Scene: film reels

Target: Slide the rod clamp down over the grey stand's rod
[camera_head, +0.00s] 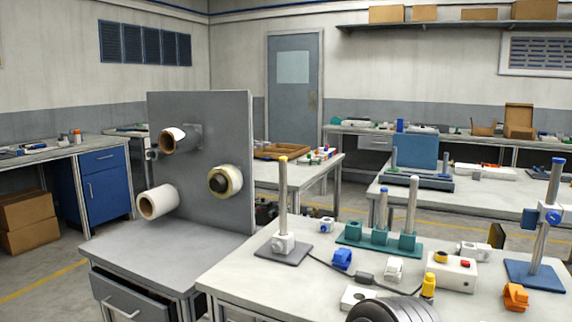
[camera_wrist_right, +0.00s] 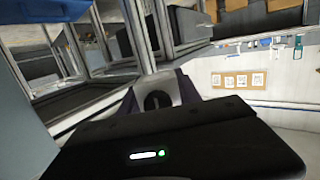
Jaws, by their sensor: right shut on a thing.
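The grey stand (camera_head: 297,250) is on the front table in the head view. Its upright grey rod (camera_head: 283,200) has a yellow tip, and a white block with a round knob (camera_head: 284,243) sits low at the rod. My right gripper (camera_wrist_right: 158,98) shows in the right wrist view beyond its black housing. It is shut on a pale piece with a dark round opening, which looks like the rod clamp (camera_wrist_right: 155,88); its outline is partly hidden. Neither gripper shows in the head view, so the clamp appears away from the rod. My left gripper is out of view.
A teal stand (camera_head: 350,238) with upright rods is right of the grey stand. A blue stand (camera_head: 540,277) bears a blue-and-white clamp. Loose blue (camera_head: 342,259), white (camera_head: 394,270) and orange (camera_head: 516,296) pieces and a cable lie around. An upright grey panel (camera_head: 215,130) stands left.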

